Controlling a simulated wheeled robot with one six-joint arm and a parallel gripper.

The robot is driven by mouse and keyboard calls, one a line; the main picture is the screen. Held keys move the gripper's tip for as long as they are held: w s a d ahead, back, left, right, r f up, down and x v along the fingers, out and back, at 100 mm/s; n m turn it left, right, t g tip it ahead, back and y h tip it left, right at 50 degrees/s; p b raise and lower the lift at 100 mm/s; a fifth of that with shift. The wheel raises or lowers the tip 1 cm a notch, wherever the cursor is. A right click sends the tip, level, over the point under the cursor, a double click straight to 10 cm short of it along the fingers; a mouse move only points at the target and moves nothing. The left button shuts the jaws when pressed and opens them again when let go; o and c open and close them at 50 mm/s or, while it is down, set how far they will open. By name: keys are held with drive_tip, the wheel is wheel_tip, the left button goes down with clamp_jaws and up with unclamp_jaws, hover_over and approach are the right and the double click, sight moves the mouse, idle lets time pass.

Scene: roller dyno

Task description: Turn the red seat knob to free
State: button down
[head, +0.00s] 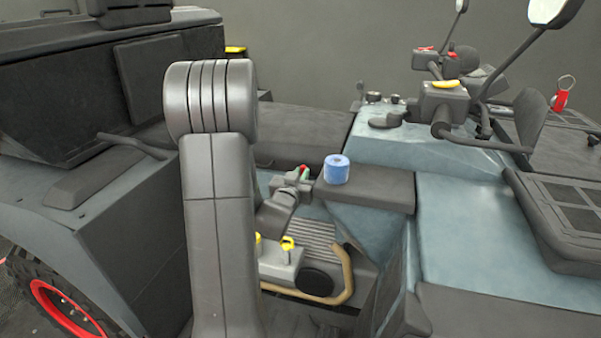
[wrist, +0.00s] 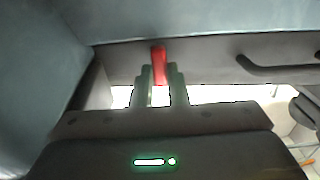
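The red seat knob (wrist: 159,64) stands upright, like a narrow lever, against a grey panel in the wrist view. My gripper (wrist: 160,75) has its two grey-green fingers on either side of it, close against its sides with almost no gap, and looks shut on it. In the head view, only a small red bit of the knob (head: 303,167) shows at my gripper (head: 299,175), beside the dark armrest-like ledge. My arm and fingers hide most of it there. No marking for its positions can be read.
A blue roll (head: 337,170) stands on the dark ledge (head: 385,192) just right of my gripper. Yellow-topped levers (head: 287,243) and a tan curved bar (head: 345,280) lie below. A dark bar handle (wrist: 275,68) is right of the knob in the wrist view.

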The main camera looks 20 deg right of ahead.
drive_tip(key=shift+f+b, duration=0.1)
drive_tip(key=shift+b, duration=0.25)
drive_tip(key=shift+m+b, duration=0.75)
drive_tip(key=shift+m, duration=0.05)
drive_tip(key=c, duration=1.4)
unclamp_jaws()
drive_tip(key=shift+c, duration=0.2)
drive_tip(key=v, duration=1.3)
drive_tip(key=shift+s+a+r, duration=0.2)
drive_tip(key=shift+s+a, duration=0.1)
